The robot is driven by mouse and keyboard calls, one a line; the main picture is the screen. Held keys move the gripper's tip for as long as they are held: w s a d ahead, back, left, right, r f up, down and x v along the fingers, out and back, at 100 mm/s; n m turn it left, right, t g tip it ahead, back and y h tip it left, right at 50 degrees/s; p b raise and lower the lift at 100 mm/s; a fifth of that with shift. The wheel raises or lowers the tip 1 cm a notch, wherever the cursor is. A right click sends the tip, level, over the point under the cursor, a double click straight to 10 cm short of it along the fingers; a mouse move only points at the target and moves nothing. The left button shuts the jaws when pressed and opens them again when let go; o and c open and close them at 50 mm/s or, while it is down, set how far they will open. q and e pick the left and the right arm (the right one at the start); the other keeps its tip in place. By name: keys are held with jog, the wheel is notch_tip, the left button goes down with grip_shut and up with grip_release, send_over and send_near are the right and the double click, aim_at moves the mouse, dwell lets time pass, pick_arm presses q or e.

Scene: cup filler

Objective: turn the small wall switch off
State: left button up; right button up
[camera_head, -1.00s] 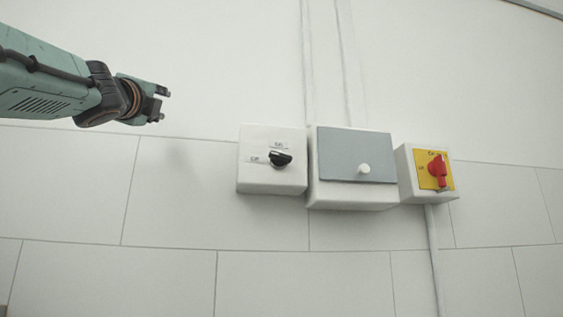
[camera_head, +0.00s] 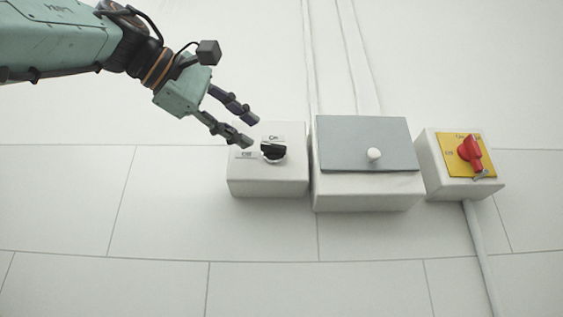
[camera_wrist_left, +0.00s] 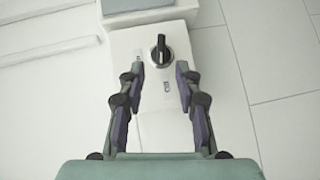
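The small wall switch is a black rotary knob (camera_head: 273,152) on a white box (camera_head: 268,180) at the left of the row. "On" is marked above it and "Off" at its left in the head view. In the left wrist view the knob (camera_wrist_left: 161,50) has its bar running up and down the picture; I cannot tell which end is the pointer. My left gripper (camera_head: 253,131) is open and empty, just up and left of the knob in the head view. In the left wrist view, the knob lies beyond and between the fingertips (camera_wrist_left: 160,69), apparently untouched. My right gripper is out of view.
A larger white box with a grey cover (camera_head: 365,145) and white button (camera_head: 374,154) stands just right of the switch box. Further right is a red rotary switch (camera_head: 470,153) on a yellow plate. Conduits run along the wall.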

aim_at(268, 145)
pick_arm(q)
jog(key=p+x, duration=0.1)
jog(key=x, duration=0.5)
jog(key=shift+w+d+f+p, duration=0.1)
jog(key=shift+w+f+p, duration=0.15)
jog(key=shift+p, duration=0.15)
jog(key=shift+s+r, duration=0.3)
jog(key=shift+s, duration=0.5)
jog(key=shift+w+d+f, duration=0.15)
jog(key=shift+w+f, duration=0.1)
jog(key=shift+w, duration=0.45)
jog(key=c, duration=0.3)
jog(key=shift+w, duration=0.1)
jog(key=shift+c, duration=0.7)
jog(key=shift+s+r, duration=0.1)
jog(key=shift+s, duration=0.3)
grip_shut()
jog(key=shift+w, duration=0.1)
